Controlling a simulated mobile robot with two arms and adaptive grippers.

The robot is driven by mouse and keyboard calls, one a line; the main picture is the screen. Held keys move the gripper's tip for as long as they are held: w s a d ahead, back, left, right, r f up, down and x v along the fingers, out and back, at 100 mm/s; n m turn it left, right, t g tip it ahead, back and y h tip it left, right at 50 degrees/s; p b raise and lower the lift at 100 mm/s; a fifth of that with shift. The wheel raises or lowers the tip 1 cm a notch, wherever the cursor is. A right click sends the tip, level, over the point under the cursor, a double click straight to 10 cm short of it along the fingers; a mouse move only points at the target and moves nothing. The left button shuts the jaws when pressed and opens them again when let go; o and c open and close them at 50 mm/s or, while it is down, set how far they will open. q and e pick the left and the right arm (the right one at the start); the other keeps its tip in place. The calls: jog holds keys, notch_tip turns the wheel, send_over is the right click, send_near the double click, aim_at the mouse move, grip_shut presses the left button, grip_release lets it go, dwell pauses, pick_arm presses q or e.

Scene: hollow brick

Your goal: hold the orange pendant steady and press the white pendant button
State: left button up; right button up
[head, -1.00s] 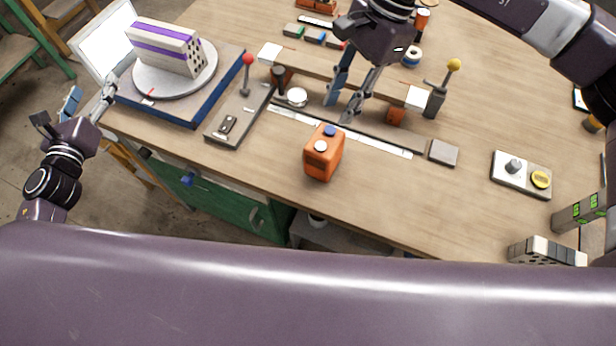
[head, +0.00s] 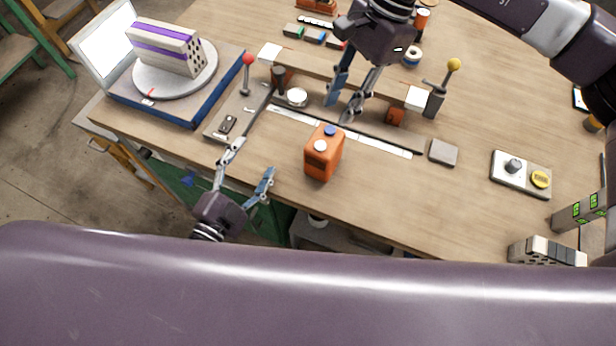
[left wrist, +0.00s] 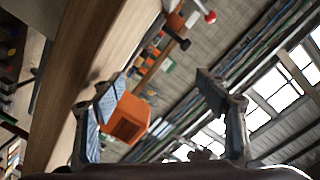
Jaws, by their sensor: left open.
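The orange pendant (head: 322,160) stands on the table near its front edge. A white button (head: 320,146) and a blue button (head: 330,130) show on its top. My left gripper (head: 250,160) is open and empty, left of the pendant and apart from it. The pendant also shows in the left wrist view (left wrist: 128,120), near one finger of the open left gripper (left wrist: 165,95). My right gripper (head: 340,112) is above the table behind the pendant, its fingers apart with nothing seen between them.
A turntable (head: 150,85) with a purple-striped brick (head: 165,45) is at the back left. A red-knobbed lever (head: 247,62) and a yellow-knobbed lever (head: 453,66) flank the middle. A grey block (head: 443,152) and a switch box (head: 521,174) lie right of the pendant. The table between them is clear.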

aim_at(315, 168)
pick_arm(q)
jog(key=s+d+n, duration=0.1)
jog(key=d+n, duration=0.2)
jog(key=d, duration=0.1)
jog(key=s+d+n+h, duration=0.1)
jog(key=d+n, duration=0.2)
jog(key=d, duration=0.1)
jog(key=s+d+f+n, duration=0.1)
jog(key=d+n, duration=0.2)
jog(key=d, duration=0.1)
jog(key=shift+d, duration=0.25)
jog(key=shift+w+d, duration=0.2)
jog(key=x, duration=0.7)
jog(key=shift+w+d, duration=0.1)
jog(key=shift+d, duration=0.05)
jog(key=shift+c, duration=0.3)
jog(key=c, duration=1.5)
pick_arm(e)
grip_shut()
